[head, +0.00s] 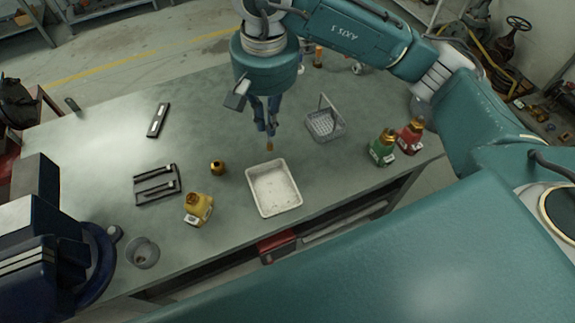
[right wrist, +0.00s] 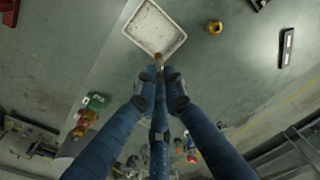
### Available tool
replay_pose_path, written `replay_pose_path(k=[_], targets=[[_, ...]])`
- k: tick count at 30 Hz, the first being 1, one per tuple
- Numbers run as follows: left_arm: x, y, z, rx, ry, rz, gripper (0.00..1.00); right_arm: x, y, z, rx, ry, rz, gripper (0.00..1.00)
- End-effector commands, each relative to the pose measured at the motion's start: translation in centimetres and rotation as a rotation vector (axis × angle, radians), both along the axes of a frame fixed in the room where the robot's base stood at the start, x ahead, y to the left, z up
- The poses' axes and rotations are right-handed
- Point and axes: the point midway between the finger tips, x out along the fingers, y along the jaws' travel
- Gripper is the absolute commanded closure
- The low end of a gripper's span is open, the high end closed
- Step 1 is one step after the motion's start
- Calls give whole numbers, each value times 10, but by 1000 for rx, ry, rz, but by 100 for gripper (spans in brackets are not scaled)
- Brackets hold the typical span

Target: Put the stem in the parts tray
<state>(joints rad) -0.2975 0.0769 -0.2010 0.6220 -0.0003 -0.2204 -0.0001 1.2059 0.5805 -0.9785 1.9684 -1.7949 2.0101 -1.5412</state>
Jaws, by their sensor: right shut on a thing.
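The white parts tray (head: 274,188) lies on the bench and looks empty; it also shows at the top of the right wrist view (right wrist: 155,28). My right gripper (head: 265,122) points down at the far side of the tray, its fingers closed together. It is shut on the stem (head: 270,146), a small brass-coloured piece jutting from the fingertips. In the right wrist view the stem (right wrist: 159,60) appears at the tray's near rim. Most of the stem is hidden by the fingers. My left gripper is not in view.
A grey basket with a handle (head: 325,125) stands right of the gripper.

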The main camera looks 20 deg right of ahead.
Motion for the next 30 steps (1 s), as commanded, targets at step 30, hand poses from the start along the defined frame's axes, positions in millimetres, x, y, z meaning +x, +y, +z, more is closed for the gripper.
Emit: replay_pose_path(k=[30], targets=[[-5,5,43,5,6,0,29,-2,-1,-182,-1,7,-1,100]])
